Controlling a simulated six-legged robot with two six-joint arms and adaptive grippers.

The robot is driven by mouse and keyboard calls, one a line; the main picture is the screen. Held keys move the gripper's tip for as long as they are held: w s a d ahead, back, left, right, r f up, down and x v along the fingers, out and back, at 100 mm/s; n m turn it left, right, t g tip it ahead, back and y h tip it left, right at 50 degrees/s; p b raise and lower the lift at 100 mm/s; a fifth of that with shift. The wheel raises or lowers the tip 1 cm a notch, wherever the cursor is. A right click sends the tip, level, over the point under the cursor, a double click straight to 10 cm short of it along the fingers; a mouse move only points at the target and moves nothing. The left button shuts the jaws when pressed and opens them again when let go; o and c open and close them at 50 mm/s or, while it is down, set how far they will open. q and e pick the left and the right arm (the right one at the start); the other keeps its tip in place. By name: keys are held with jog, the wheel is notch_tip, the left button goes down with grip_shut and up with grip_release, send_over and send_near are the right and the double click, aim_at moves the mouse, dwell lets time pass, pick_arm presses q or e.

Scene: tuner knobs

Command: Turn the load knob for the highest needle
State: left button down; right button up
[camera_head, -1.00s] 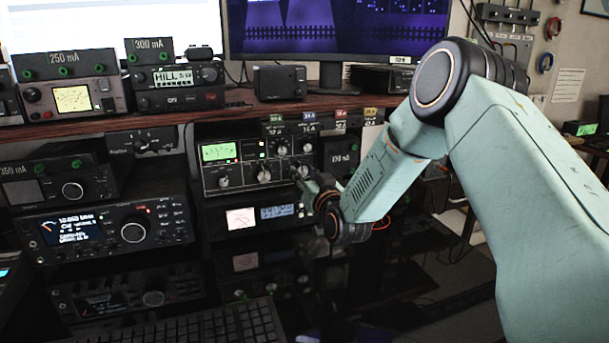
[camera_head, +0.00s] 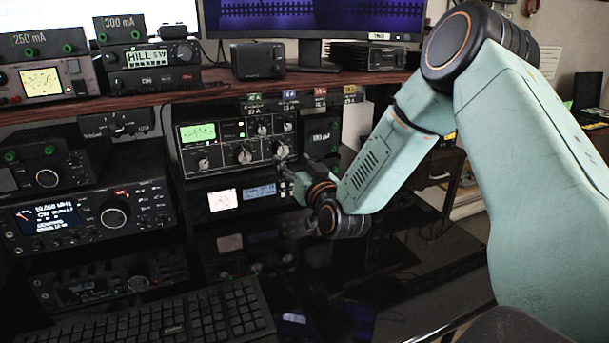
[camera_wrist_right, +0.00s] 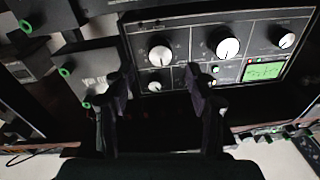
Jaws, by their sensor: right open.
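The tuner (camera_head: 222,145) is a dark box with a lit green meter (camera_head: 197,132) and several silver-white knobs. Its lower row holds a left knob (camera_head: 203,163), a middle knob (camera_head: 243,155) and a right knob (camera_head: 282,150). The labels are too small to read, so I cannot tell which is the load knob. My right gripper (camera_head: 284,168) is just in front of and below the right knob. The right wrist view shows the tuner upside down, with my open, empty fingers (camera_wrist_right: 160,80) apart and the right knob (camera_wrist_right: 160,55) just beyond them. My left gripper is not in view.
A radio with a meter and a blue display (camera_head: 240,195) sits below the tuner. A dark box (camera_head: 321,137) stands close on its right. The wooden shelf (camera_head: 215,92) runs above, and a keyboard (camera_head: 185,318) lies at the front.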

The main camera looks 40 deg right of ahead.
jog(key=v, duration=0.6)
jog(key=shift+s, duration=0.35)
jog(key=shift+a+f, duration=0.1)
